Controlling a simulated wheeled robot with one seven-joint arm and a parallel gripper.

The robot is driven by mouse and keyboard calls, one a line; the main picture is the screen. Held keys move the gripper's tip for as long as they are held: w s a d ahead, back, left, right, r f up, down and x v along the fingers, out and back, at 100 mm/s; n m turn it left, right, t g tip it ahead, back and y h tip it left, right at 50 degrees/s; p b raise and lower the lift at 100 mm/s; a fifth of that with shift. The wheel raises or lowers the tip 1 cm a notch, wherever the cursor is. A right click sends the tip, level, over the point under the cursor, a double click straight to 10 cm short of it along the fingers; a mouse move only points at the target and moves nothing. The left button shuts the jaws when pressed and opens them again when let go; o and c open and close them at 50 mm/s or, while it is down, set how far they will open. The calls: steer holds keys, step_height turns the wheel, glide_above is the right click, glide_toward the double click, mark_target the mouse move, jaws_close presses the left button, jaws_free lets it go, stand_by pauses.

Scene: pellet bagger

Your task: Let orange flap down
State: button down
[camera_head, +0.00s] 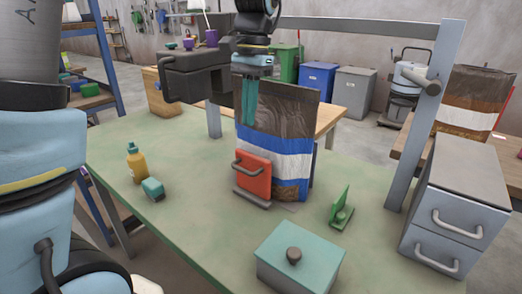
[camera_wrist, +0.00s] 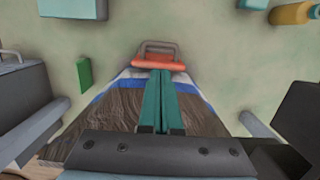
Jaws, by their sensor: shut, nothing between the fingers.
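The orange flap (camera_head: 254,176) stands upright against the lower front of a tall box-like bagger (camera_head: 295,146) with wood-brown, white and blue bands. A grey bar runs along the flap's lower edge, and a grey handle (camera_head: 237,168) sticks out from its front. In the wrist view the orange flap (camera_wrist: 158,62) shows nearly edge-on, with its handle beyond it. My gripper (camera_head: 249,118) has teal fingers, shut and empty, pointing down above the flap by the bagger's upper front. In the wrist view its fingertips (camera_wrist: 160,75) line up with the flap; I cannot tell the exact gap.
A teal box with a dark knob (camera_head: 296,262), a small green stand (camera_head: 342,208), a yellow bottle (camera_head: 137,163) and a teal block (camera_head: 153,189) stand on the green table (camera_head: 185,220). Grey drawers (camera_head: 455,220) and a metal frame post (camera_head: 420,120) are at right.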

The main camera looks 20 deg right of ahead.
steer(key=shift+d, duration=0.2)
step_height(320, 180, down, 10)
steer(key=a+p, duration=0.1)
steer(key=shift+s+a, duration=0.15)
steer(key=shift+s, duration=0.25)
stand_by(0.5)
